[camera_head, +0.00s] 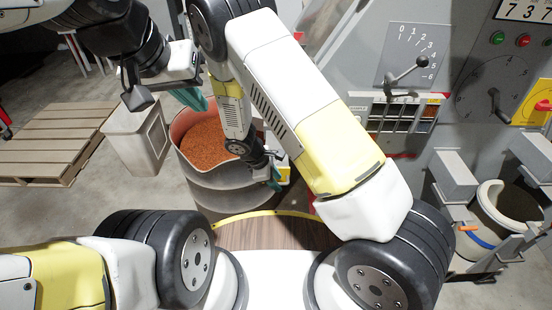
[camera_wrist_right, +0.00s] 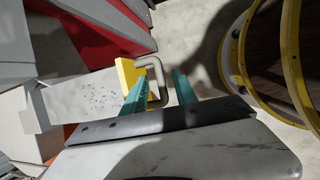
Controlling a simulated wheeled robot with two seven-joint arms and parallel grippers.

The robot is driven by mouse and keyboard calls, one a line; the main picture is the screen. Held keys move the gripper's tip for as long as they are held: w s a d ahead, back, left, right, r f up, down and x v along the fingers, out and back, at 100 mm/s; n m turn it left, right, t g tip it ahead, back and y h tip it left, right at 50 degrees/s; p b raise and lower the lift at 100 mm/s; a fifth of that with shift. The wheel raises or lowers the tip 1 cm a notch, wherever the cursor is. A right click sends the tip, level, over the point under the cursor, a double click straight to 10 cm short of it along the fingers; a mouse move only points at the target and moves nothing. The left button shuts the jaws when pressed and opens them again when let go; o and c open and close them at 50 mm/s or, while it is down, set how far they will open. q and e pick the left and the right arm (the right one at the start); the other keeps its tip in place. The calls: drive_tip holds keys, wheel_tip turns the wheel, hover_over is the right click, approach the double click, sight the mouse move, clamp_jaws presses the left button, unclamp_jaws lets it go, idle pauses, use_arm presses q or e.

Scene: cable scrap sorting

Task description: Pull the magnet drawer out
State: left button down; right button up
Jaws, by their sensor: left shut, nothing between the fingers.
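The magnet drawer (camera_wrist_right: 80,98) shows in the right wrist view as a pale grey slab with dark specks on it. It has a yellow front plate (camera_wrist_right: 130,80) and a grey U-shaped handle (camera_wrist_right: 158,72). My right gripper (camera_wrist_right: 160,90) is open, its teal fingers apart at the handle; I cannot tell whether they touch it. In the head view this gripper (camera_head: 274,180) is small beside the yellow front, at the right of the drum, and my arm hides much of the drawer. My left gripper (camera_head: 194,100) is shut and empty above the drum's left rim.
A drum (camera_head: 215,188) of copper-coloured granules stands below my grippers. The grey machine (camera_head: 340,90) with levers and dials fills the right side. A pallet (camera_head: 55,145) and a pale bin (camera_head: 137,140) stand at left.

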drive_tip(key=v, duration=0.7)
drive_tip(key=shift+r, duration=0.4)
drive_tip(key=shift+a, duration=0.15)
drive_tip(key=s+d+r+m+y, duration=0.15)
drive_tip(key=d+r+m, duration=0.3)
drive_tip(key=r, duration=0.55)
drive_tip(key=s+d+r+m+y, duration=0.1)
drive_tip(key=d+r+m+y, duration=0.3)
drive_tip(key=r, duration=0.6)
drive_tip(key=s+d+r+m+t, duration=0.2)
drive_tip(key=s+d+r+m, duration=0.2)
drive_tip(key=s+r, duration=0.2)
drive_tip(key=s+d+r+m+t+y, duration=0.1)
drive_tip(key=s+d+r+m+t, duration=0.1)
drive_tip(key=s+d+r+m, duration=0.2)
drive_tip(key=v, duration=0.5)
drive_tip(key=shift+s+f, duration=0.2)
drive_tip(key=shift+s, duration=0.05)
